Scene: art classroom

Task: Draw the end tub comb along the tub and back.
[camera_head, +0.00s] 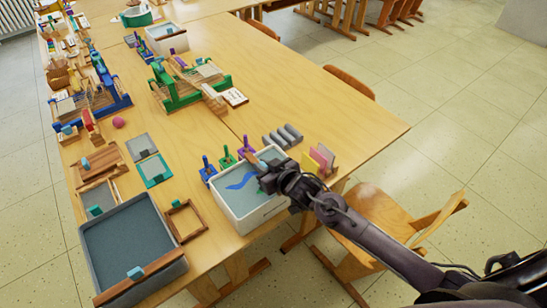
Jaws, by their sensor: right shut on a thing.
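A white tub (234,219) with a grey-blue surface and a darker blue wavy mark stands near the table's right edge. My right gripper (265,168) is over the right part of this tub. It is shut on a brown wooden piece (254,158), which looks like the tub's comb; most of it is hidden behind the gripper. A larger grey tub (96,235) stands at the near left corner. A wooden bar with a teal knob (136,273) lies across its near end. My left gripper is not in view.
Blue, green and purple handled tools (227,158) stand just behind the white tub. Grey rolls (283,136) and upright coloured cards (320,158) are to its right. A wooden frame (185,220) lies to its left. A chair (385,225) stands by the table.

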